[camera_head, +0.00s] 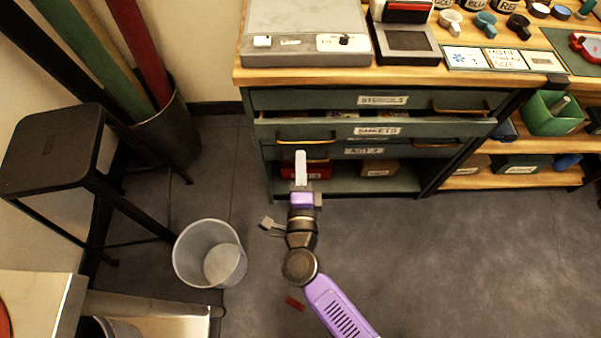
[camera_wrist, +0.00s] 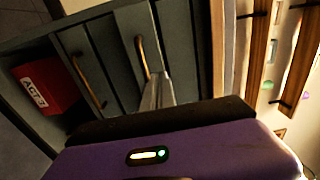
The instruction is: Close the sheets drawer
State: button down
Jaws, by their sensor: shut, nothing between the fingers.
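The sheets drawer (camera_head: 350,132) is a dark green drawer front labelled SHEETS in the wooden-topped cabinet. It stands partly out, with a narrow strip of its contents showing behind its front edge. It has a brass handle (camera_head: 305,138) on its left side. My gripper (camera_head: 300,156) is shut and empty, with its fingertips just below that handle in the head view. In the wrist view my gripper (camera_wrist: 155,90) points at the green drawer fronts close to a brass handle (camera_wrist: 143,55). I cannot tell whether the fingertips touch the drawer.
A drawer labelled STENCILS (camera_head: 425,98) is above, and another labelled drawer (camera_head: 335,153) is below. A red box (camera_wrist: 40,85) sits on the low shelf. A bin (camera_head: 210,254) and a black stool (camera_head: 55,150) stand left. The floor (camera_head: 480,250) at right is clear.

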aim_at(300, 125)
jog(key=w+b, duration=0.2)
jog(key=w, duration=0.6)
jog(key=shift+w, duration=0.15)
jog(key=w+b, duration=0.1)
jog(key=w, duration=0.2)
jog(key=shift+w, duration=0.4)
jog(key=shift+w+r, duration=0.15)
jog(key=shift+w, duration=0.15)
jog(key=shift+d, duration=0.1)
jog(key=shift+s+d, duration=0.1)
